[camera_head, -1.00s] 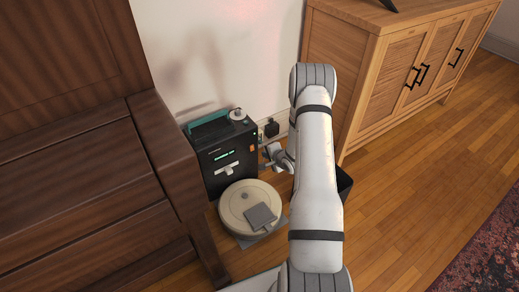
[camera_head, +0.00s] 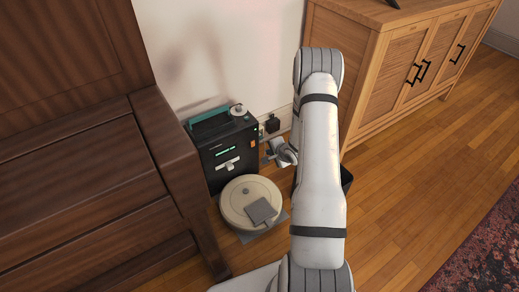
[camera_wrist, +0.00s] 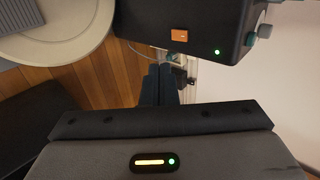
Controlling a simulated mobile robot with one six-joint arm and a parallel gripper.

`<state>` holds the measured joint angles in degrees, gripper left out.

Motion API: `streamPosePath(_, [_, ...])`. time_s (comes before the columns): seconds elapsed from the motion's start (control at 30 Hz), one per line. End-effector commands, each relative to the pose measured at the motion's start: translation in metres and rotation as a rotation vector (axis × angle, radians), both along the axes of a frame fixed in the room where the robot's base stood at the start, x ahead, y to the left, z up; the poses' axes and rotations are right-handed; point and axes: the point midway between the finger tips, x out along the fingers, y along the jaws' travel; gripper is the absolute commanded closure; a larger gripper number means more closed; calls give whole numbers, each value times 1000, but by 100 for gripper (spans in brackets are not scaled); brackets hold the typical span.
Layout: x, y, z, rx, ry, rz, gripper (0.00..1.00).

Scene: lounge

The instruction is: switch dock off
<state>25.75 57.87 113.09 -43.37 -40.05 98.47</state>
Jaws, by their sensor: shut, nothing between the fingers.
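The dock (camera_head: 226,150) is a black box with a teal handle and a lit green display, standing against the wall. On its right side an orange switch (camera_head: 254,144) shows, with a green light above it. In the wrist view the dock (camera_wrist: 190,12) fills the top, with the orange switch (camera_wrist: 179,35) and a lit green light (camera_wrist: 217,52). My gripper (camera_head: 268,157) is just right of the dock's side, apart from the switch. In the wrist view its fingers (camera_wrist: 160,78) are together and empty, below the switch. Whether they touch the dock is unclear.
A round beige robot vacuum (camera_head: 246,197) sits on the floor before the dock. A wall socket with a black plug (camera_head: 272,124) is behind my gripper. A dark bin (camera_head: 346,180) is partly hidden by my arm. A wooden bench (camera_head: 120,180) stands left, a cabinet (camera_head: 390,75) right.

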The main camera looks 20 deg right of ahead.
Motion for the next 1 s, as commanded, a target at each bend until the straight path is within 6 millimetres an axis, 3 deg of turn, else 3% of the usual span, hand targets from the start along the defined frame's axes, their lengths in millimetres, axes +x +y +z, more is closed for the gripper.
streamPosePath(0.47, [7,2,-9,-2,9,0,100])
streamPosePath(0.9, [70,16,-72,-2,8,3,100])
streamPosePath(1.0, [86,19,-75,-3,4,3,100])
